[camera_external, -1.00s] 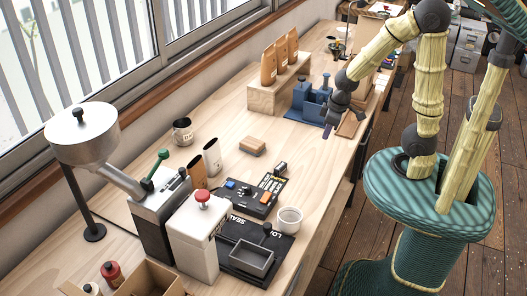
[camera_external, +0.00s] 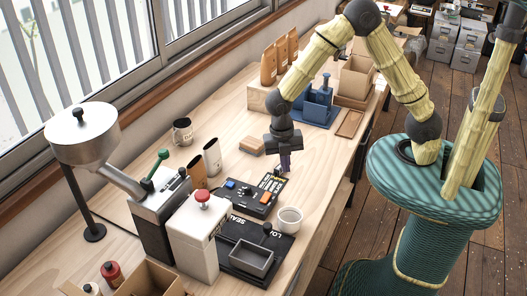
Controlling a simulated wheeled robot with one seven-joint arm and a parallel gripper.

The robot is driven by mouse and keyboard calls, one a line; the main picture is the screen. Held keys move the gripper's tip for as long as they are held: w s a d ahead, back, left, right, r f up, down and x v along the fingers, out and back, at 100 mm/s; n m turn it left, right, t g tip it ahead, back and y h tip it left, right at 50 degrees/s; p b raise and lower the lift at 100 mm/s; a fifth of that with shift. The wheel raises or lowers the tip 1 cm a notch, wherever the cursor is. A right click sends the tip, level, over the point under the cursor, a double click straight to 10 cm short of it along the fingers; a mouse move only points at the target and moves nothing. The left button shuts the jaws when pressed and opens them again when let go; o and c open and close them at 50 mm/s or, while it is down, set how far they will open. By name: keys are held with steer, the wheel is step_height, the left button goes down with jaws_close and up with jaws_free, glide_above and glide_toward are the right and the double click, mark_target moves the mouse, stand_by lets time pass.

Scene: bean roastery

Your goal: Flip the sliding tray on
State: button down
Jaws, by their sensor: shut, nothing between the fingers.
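A grey tray (camera_external: 250,258) with a dark knob sits on a black base (camera_external: 276,243) marked with white letters, at the front of the bench. Behind it lies a black control box (camera_external: 237,207) with a blue knob, an orange part and small controls on top. I cannot tell which control belongs to the tray. My gripper (camera_external: 285,172) is shut and empty, pointing down at the far right end of the control box. It hides part of that end, and I cannot tell whether it touches the box.
A white cup (camera_external: 289,220) stands right of the control box. A white unit with a red button (camera_external: 201,236) and a grinder (camera_external: 157,213) stand to the left. Bare bench lies to the right.

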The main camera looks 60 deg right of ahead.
steer(key=s+a+f+n+g+p, duration=0.2)
steer(key=s+a+n+p, duration=0.1)
steer(key=a+n, duration=1)
steer(key=shift+s+a+h, duration=0.2)
steer(key=shift+s+h, duration=0.1)
steer(key=p+x, duration=0.4)
steer(key=x, duration=0.5)
steer(key=shift+f+p, duration=0.3)
steer(key=shift+p, duration=0.05)
steer(key=shift+w+a+f+p, duration=0.15)
steer(key=shift+w+p, duration=0.25)
steer(key=shift+w, duration=0.45)
steer(key=shift+w+a+f+p, duration=0.15)
steer(key=shift+w+p, duration=0.25)
steer(key=shift+w, duration=0.5)
steer(key=shift+w, duration=0.1)
